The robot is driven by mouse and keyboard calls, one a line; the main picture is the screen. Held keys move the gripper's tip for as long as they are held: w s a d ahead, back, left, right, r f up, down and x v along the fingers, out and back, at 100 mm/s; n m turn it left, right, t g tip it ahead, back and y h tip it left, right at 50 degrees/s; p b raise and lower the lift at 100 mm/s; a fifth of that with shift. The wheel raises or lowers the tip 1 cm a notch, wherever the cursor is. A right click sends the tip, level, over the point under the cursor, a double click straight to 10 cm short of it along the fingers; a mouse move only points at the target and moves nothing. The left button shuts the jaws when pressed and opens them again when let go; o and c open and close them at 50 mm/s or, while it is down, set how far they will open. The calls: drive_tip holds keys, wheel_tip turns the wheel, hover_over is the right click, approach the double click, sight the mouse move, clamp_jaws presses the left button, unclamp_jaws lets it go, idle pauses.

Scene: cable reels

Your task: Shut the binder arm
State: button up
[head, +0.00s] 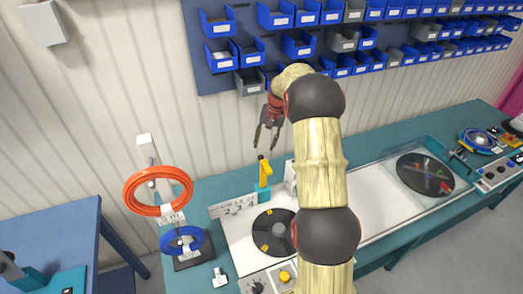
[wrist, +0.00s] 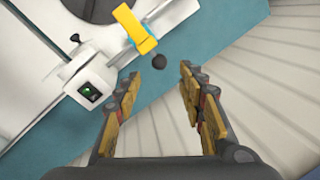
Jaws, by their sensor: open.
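The binder arm (head: 265,174) is a yellow piece with a dark knob on top. It stands upright on a small teal block at the back of the bench, beside the reel disc (head: 274,232). In the wrist view the yellow piece (wrist: 134,30) is at the top, with the round dark knob (wrist: 158,59) just below and to its right. My gripper (head: 266,141) is open and empty, pointing down above the binder arm and apart from it. In the wrist view the open fingers (wrist: 172,72) lie on either side of the space just below the knob.
A white housing with a green light (wrist: 90,92) stands close to the yellow piece. Blue bins (head: 299,45) line the back wall. My arm hides part of the bench.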

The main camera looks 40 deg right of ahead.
sight(261, 156)
drive_tip(key=x, duration=0.7)
drive_tip(key=shift+f+p, duration=0.35)
drive_tip(key=shift+f, duration=0.1)
drive_tip(key=c, duration=0.3)
clamp_jaws()
idle(0.3)
